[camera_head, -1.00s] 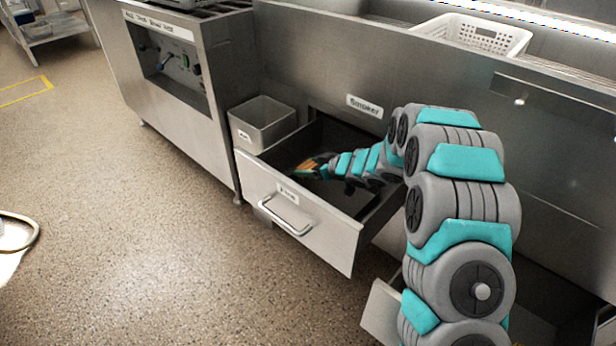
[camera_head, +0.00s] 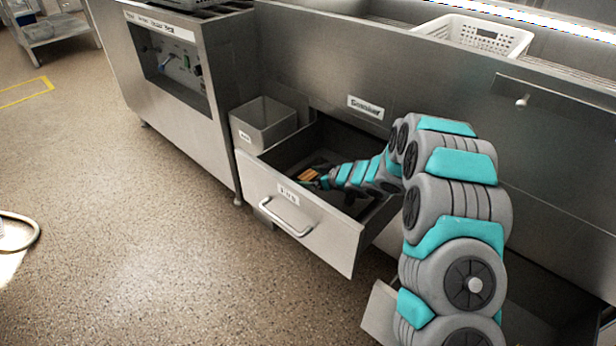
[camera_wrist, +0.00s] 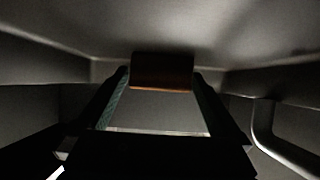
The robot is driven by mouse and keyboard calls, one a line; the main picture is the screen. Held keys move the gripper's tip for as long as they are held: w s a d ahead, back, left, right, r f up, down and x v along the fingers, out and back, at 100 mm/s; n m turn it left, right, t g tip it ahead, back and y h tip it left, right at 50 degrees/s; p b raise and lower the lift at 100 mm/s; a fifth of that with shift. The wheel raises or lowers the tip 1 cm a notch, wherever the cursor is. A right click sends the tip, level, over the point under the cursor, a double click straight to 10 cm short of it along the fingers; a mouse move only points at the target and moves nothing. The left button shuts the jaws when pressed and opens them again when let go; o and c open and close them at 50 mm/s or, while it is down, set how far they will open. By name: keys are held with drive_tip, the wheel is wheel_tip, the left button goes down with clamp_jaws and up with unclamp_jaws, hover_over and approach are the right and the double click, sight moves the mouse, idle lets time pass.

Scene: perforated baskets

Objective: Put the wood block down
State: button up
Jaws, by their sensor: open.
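The wood block (camera_head: 309,174) is a small orange-brown piece inside the open drawer (camera_head: 328,236), near its left side. In the wrist view the block (camera_wrist: 162,70) lies ahead, between the tips of my gripper's two dark fingers. My gripper (camera_wrist: 161,80) is open, with a finger beside each end of the block; any contact is hard to tell. In the head view my gripper (camera_head: 320,180) reaches down into the drawer from the right. The block appears to be at the drawer floor, but its underside is hidden.
A grey metal bin (camera_head: 264,124) stands at the drawer's back left corner. The drawer walls close in around my gripper. A white perforated basket (camera_head: 474,38) sits on the counter above.

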drive_tip(key=shift+r, duration=0.15)
drive_tip(key=shift+s+d+r, duration=0.15)
drive_tip(key=shift+d+r, duration=0.05)
drive_tip(key=shift+d, duration=0.1)
drive_tip(key=shift+v, duration=3.4)
